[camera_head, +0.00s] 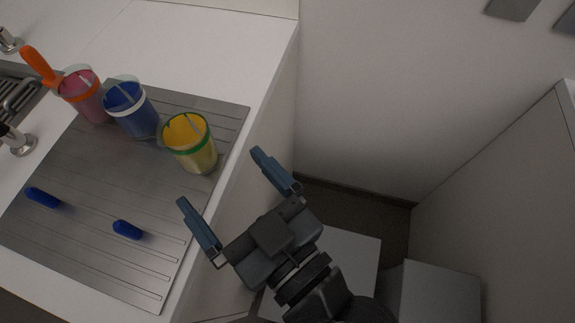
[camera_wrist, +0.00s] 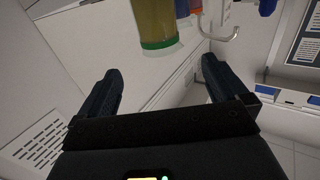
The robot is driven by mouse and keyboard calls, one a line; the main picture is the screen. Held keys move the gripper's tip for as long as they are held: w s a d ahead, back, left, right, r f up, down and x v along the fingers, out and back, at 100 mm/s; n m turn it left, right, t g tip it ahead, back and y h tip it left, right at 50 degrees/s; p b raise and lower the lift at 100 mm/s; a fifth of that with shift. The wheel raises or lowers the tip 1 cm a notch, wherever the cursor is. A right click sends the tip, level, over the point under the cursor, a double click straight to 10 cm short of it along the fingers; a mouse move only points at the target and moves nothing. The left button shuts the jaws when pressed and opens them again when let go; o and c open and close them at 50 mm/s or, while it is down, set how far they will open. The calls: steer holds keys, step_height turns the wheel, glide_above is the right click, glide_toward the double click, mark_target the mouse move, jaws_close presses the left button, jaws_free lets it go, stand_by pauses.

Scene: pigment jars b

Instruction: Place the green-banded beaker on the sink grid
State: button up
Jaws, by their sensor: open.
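The green-banded beaker (camera_head: 194,150) stands upright on the ribbed drainboard, near its right edge. It has a green band at the rim and yellow contents. In the wrist view the beaker (camera_wrist: 153,27) shows ahead of the fingers, its green band toward the bottom of the picture. My gripper (camera_head: 226,192) is open and empty, beside the counter edge and to the lower right of the beaker, apart from it. Its fingers also show in the wrist view (camera_wrist: 158,82). The sink grid (camera_head: 17,92) shows in part at the left edge, mostly cut off by the picture.
A white-banded blue beaker (camera_head: 137,113) and a pink beaker (camera_head: 87,101) stand left of the green-banded one. An orange-handled tool (camera_head: 40,64) leans at the pink beaker. Two blue objects (camera_head: 42,197) (camera_head: 127,229) lie on the drainboard (camera_head: 95,180). A tap (camera_head: 22,142) stands at left.

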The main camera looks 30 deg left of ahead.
steer(key=d+f+m+t+h, duration=0.4)
steer(key=d+m+h, duration=0.1)
steer(key=d, duration=0.7)
steer(key=d+f+m+t+h, duration=0.4)
steer(key=d+h, duration=0.1)
steer(key=d, duration=0.7)
steer(key=s+d+r+m+t+h, duration=0.1)
steer(key=s+d+r+m+h, duration=0.1)
steer(key=s+d, duration=0.4)
steer(key=s+d+r+m+h, duration=0.2)
steer(key=s+d+m+h, duration=0.1)
steer(key=s+d+h, duration=0.2)
steer(key=shift+s+d+r+m+t, duration=0.15)
steer(key=shift+s+d+m+t, duration=0.2)
steer(key=shift+d, duration=0.7)
